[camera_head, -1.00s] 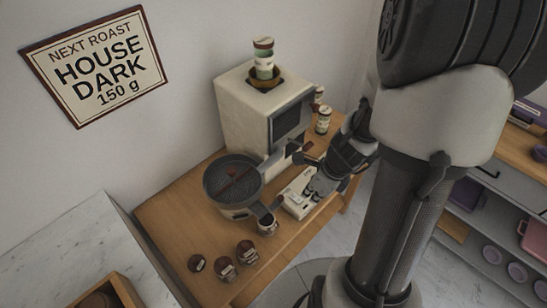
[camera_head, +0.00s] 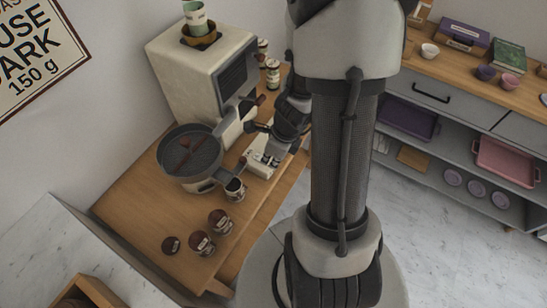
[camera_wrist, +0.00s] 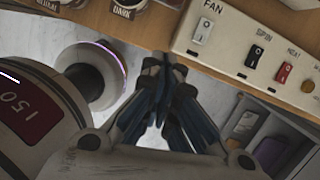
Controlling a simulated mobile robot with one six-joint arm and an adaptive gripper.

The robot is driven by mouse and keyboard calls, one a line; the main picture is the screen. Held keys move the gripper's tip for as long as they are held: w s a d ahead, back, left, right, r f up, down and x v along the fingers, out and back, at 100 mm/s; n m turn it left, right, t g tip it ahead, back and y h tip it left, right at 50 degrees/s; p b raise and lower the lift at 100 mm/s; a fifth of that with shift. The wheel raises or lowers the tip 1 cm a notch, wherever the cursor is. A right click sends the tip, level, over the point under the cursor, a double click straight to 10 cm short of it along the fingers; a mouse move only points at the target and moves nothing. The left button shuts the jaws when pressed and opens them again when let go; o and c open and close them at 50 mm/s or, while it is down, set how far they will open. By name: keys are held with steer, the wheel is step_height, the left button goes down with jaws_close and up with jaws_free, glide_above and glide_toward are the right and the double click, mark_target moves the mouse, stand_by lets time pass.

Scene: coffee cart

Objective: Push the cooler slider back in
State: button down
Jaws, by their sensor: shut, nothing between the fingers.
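The round grey cooler tray (camera_head: 188,152), with reddish-brown stirring arms, sits at the front of the cream roaster (camera_head: 190,75) in the head view. A short spout (camera_head: 222,176) shows on its near right rim. I cannot make out the slider clearly in either view. The arm hides part of the table's right side.
The switch panel (camera_wrist: 255,50) carries FAN, SPIN and HEAT switches. A cup (camera_head: 235,190) stands below the spout. Several small labelled jars (camera_head: 219,221) stand at the table's front; others (camera_head: 273,73) stand beside the roaster. A grey shelf unit (camera_head: 440,130) stands right.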

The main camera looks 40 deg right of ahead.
steer(key=shift+w+a+f+b, duration=0.15)
steer(key=shift+w+a+f, duration=0.25)
steer(key=shift+w+f, duration=0.25)
steer(key=shift+w+a+f+b, duration=0.2)
steer(key=shift+w+a+f, duration=0.2)
steer(key=shift+w, duration=0.35)
steer(key=shift+w+a+f+b, duration=0.15)
steer(key=shift+w+a+f, duration=0.2)
steer(key=shift+w+f, duration=0.3)
steer(key=shift+w+r, duration=0.1)
steer(key=w+p, duration=0.1)
steer(key=w+a+p, duration=0.1)
steer(key=w, duration=0.1)
steer(key=w+p, duration=0.1)
steer(key=shift+w+a, duration=0.35)
steer(key=shift+a, duration=0.05)
steer(key=shift+d, duration=0.1)
